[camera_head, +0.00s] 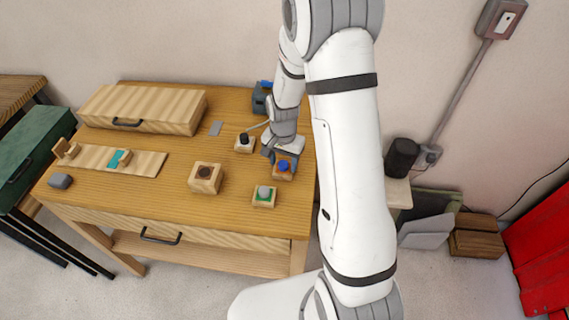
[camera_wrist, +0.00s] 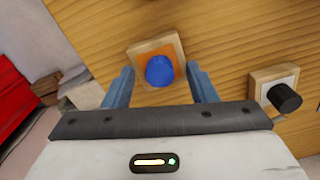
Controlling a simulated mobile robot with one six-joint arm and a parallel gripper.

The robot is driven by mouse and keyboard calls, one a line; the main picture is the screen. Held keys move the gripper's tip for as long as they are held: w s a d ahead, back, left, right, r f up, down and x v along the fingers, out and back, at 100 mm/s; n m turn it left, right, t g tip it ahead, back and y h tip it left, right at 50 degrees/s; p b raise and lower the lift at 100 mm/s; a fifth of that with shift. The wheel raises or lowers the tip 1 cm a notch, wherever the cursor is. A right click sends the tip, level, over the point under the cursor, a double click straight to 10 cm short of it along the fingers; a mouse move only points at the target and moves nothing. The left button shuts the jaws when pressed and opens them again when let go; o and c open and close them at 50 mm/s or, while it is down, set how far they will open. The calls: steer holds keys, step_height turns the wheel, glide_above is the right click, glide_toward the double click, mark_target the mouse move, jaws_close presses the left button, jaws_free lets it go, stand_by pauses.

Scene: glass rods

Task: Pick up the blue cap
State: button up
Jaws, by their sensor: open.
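The blue cap (camera_head: 284,165) sits on a small square wooden block with an orange top (camera_head: 281,175), near the right side of the table. In the wrist view the blue cap (camera_wrist: 160,70) shows between the two fingers of my gripper (camera_wrist: 161,84), with a gap on each side. The orange-topped block (camera_wrist: 138,50) is under it. My gripper (camera_head: 283,158) is open and empty, with its fingers over the block. In the head view my gripper partly hides the block.
A block with a black knob (camera_head: 244,142) stands just left of my gripper, and one with a grey-and-green top (camera_head: 264,195) stands in front. A wooden case (camera_head: 140,108) lies at the back left.

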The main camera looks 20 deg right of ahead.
steer(key=shift+f, duration=0.25)
steer(key=shift+c, duration=0.3)
steer(key=c, duration=1)
